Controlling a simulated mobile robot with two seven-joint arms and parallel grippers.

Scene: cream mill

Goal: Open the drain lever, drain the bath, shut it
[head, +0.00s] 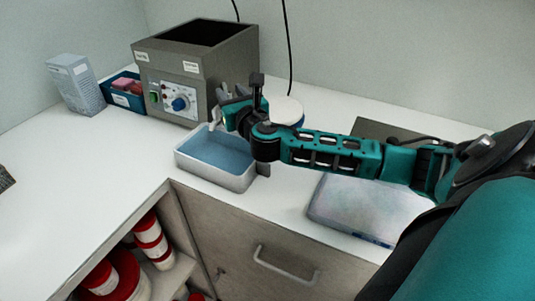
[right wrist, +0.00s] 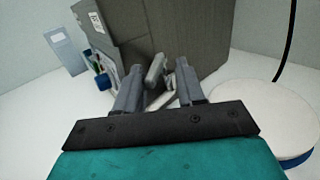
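The bath (head: 170,60) is a grey open-topped box on the counter. Its front panel has a blue knob, and its inside is dark, so I cannot see any liquid level. The drain lever (right wrist: 156,70) is a pale grey handle low on the bath's side. A metal pan (head: 246,181) stands below it with blue liquid, or a blue floor, inside. My right gripper (right wrist: 158,80) is open at the lever, with the handle showing between its fingers and gaps on both sides. In the head view, the gripper (head: 222,108) partly hides the lever. My left gripper is not in view.
A grey carton (head: 76,84) and a blue bin (head: 122,98) stand left of the bath. A white round-topped thing (right wrist: 262,120) is right of my right gripper. A pale flat slab (head: 355,205) lies at the front right. The left counter is mostly clear.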

